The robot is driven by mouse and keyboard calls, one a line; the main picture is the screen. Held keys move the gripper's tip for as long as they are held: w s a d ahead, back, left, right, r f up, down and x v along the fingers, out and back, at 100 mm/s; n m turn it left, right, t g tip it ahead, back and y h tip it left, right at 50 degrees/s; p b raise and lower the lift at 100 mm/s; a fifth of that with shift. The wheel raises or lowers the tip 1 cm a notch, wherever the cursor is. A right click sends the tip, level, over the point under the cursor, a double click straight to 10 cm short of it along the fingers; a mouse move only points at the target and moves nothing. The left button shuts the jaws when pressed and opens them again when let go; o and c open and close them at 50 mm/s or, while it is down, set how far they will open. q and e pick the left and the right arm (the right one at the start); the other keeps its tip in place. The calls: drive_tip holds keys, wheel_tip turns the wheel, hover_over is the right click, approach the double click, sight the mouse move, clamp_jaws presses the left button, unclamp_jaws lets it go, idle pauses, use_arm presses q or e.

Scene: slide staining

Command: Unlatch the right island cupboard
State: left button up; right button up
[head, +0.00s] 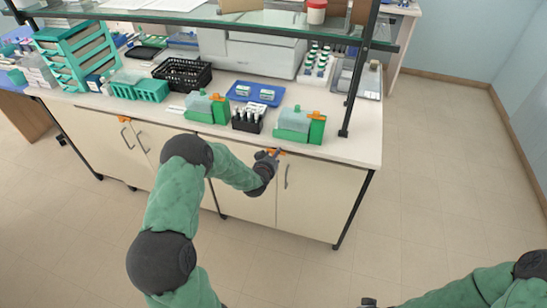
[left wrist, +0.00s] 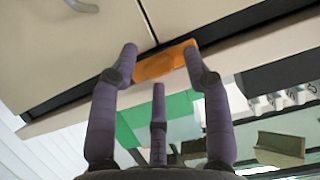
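The right island cupboard has two cream doors, a left one (head: 247,193) and a right one (head: 312,205), both closed. An orange latch (head: 278,152) sits at their top edge under the worktop. My left gripper (head: 271,156) is at this latch and partly hides it. In the left wrist view the latch (left wrist: 165,65) lies across the door seam, between the spread fingertips of my left gripper (left wrist: 160,60). The fingers look open, with one tip near each end of the latch; contact is unclear. The end of my right gripper (head: 369,302) barely shows at the bottom edge.
The left cupboard has a similar orange latch (head: 124,119). A door handle (head: 286,177) is beside my left gripper. The worktop (head: 350,147) above holds green-and-clear boxes (head: 298,124), a vial rack (head: 247,119) and a blue tray (head: 256,94). The floor (head: 440,170) to the right is clear.

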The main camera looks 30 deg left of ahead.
use_arm(q)
drive_tip(key=v, duration=1.2)
idle(0.6)
